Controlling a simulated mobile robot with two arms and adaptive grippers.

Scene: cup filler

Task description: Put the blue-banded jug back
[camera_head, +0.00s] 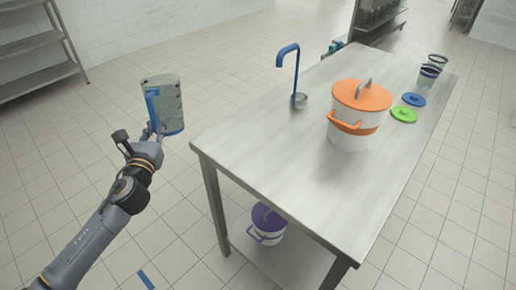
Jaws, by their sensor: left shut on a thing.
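The blue-banded jug (168,104) is a speckled grey-green vessel with a blue handle and a blue band at its lower edge. My left gripper (152,140) is shut on it, at the handle side. The jug is held in the air left of the steel table (255,150), apart from the table and slightly tilted. The fingertips are partly hidden behind the jug's handle. My right gripper is not in view.
On the table stand a white pot (349,137) with an orange lid, a blue-handled ladle (298,75), green (403,114) and blue (414,99) lids and clear cups (428,76). A purple-lidded pot (267,224) sits on the lower shelf. The table's near left part is clear.

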